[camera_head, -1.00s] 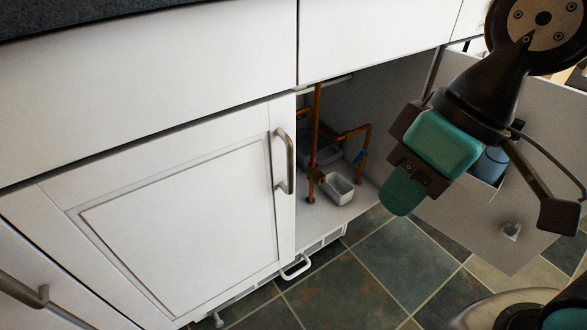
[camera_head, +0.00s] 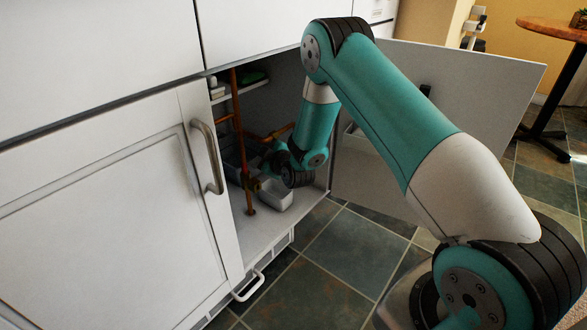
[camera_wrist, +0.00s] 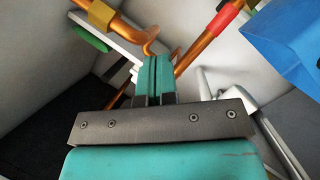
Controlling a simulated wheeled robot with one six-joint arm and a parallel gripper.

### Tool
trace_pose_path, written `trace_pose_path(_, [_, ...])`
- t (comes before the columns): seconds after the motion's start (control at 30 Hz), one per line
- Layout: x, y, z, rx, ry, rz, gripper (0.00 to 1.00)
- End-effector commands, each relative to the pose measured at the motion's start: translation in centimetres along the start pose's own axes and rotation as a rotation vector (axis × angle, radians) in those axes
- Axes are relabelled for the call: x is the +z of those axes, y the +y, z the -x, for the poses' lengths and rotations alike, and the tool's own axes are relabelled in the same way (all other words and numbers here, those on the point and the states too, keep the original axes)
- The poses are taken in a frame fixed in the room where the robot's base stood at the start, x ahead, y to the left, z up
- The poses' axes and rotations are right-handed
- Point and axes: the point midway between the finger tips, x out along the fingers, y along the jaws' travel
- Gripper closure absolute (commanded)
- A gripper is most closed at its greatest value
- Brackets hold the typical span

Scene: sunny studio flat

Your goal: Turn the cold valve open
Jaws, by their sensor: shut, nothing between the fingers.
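My gripper (camera_wrist: 157,76) is shut and empty in the wrist view, its two green fingers together in front of the copper pipes (camera_wrist: 190,52). A large blue shape (camera_wrist: 285,38) fills the upper right there, to the right of the fingers and apart from them. I cannot tell whether it is the cold valve's handle. A red band (camera_wrist: 222,22) is on one pipe. A brass fitting (camera_wrist: 101,15) is at the upper left. My arm hides my fingertips and any blue valve there.
The cupboard door (camera_head: 470,85) stands open on the right, close to my arm. A white tub (camera_head: 272,195) sits on the cupboard floor. A shelf (camera_head: 248,90) is above. The closed door's handle (camera_head: 208,155) sticks out at left. Tiled floor lies clear in front.

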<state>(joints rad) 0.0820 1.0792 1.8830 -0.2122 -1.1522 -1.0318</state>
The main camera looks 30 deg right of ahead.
Motion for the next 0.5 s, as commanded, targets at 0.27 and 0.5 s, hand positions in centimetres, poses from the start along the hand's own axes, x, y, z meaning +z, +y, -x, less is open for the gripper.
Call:
trace_pose_path(0.27, [13.8, -4.9, 1.7, 0.440, 0.022, 0.376, 1.00])
trace_pose_path(0.5, [17.5, -6.6, 4.7, 0.610, 0.002, 0.522, 1.00])
